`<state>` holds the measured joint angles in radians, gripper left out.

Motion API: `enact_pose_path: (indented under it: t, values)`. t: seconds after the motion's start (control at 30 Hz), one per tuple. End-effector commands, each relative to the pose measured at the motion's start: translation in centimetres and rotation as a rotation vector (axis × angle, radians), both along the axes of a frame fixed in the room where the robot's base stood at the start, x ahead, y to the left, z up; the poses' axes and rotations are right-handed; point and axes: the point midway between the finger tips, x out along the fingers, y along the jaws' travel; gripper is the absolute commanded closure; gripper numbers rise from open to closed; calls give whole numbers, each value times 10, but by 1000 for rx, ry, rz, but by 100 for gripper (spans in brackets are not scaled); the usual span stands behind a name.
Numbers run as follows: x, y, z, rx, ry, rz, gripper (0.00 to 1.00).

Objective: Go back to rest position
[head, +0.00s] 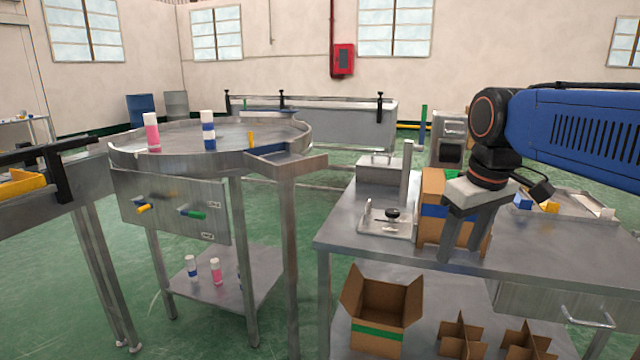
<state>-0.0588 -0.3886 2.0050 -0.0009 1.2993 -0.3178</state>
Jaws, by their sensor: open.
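My gripper (463,258) hangs at the right, below the end of my blue arm. Its two grey fingers point down, apart, over the front part of the metal workbench (345,225). A brown cardboard box with a blue band (431,211) stands on the bench behind and beside the fingers, partly hidden by them. I see nothing held between the fingers. I cannot tell whether the fingers touch the box.
A round metal table (180,140) at the left carries a pink can (152,132) and a blue-white can (208,130). A small press plate (385,222) and a parts tray (570,205) are on the bench. An open carton (378,310) sits below.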

Motion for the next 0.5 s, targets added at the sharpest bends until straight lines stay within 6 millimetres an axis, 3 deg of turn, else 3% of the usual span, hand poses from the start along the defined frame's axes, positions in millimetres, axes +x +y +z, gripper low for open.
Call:
enact_pose_path:
  t: [0.03,0.2,0.5]
  values:
    - [-16,-3,-12,6,-15,-30,48]
    - [-61,-10,-53,33,-68,-132,48]
    - [-127,-19,-131,83,-152,-295,48]
